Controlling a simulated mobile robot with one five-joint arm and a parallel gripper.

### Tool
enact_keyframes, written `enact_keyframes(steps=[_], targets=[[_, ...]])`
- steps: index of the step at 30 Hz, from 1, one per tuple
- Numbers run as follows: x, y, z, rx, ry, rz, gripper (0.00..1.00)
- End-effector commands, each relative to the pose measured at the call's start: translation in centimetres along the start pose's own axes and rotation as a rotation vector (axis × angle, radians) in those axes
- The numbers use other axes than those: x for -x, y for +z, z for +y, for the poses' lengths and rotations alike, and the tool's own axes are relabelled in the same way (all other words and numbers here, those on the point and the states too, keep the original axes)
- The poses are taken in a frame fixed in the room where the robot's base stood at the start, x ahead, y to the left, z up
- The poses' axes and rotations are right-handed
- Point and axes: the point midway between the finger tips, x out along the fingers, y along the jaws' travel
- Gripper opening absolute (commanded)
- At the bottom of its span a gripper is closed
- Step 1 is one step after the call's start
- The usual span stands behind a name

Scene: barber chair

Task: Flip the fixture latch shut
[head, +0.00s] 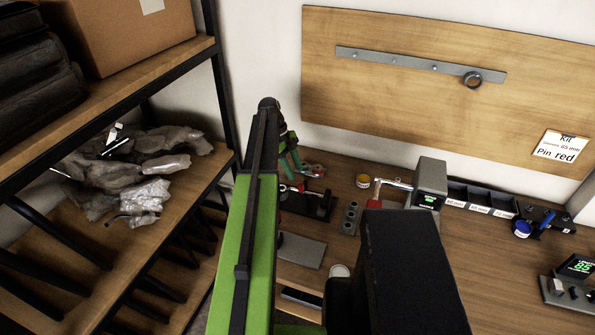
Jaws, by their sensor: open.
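My gripper (297,166), with green fingers, is at the far end of my green arm, over the back left of the workbench. It is open; nothing shows between its fingers. A black fixture (318,206) with a red part and a pale metal part on top stands on the bench just below and in front of the fingers. It is small here and partly hidden by my arm. I cannot tell which part is the latch or its angle. I cannot tell whether the fingers touch the fixture.
A grey block with holes (349,218) and a grey plate (302,250) lie near the fixture. A shelf rack (184,68) is close on the left.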

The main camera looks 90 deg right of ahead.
Motion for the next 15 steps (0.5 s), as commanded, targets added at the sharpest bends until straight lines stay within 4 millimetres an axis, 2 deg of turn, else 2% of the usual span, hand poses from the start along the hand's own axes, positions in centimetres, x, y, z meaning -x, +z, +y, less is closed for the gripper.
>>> enact_keyframes(steps=[1,9,12,15], targets=[[2.5,-0.4,-0.1,0.0,0.0,0.0,0.43],[8.9,-0.3,-0.1,0.0,0.0,-0.001,0.43],[10.6,-0.2,0.0,-0.001,0.0,-0.001,0.43],[11.3,0.0,0.0,-0.001,0.0,-0.001,0.43]])
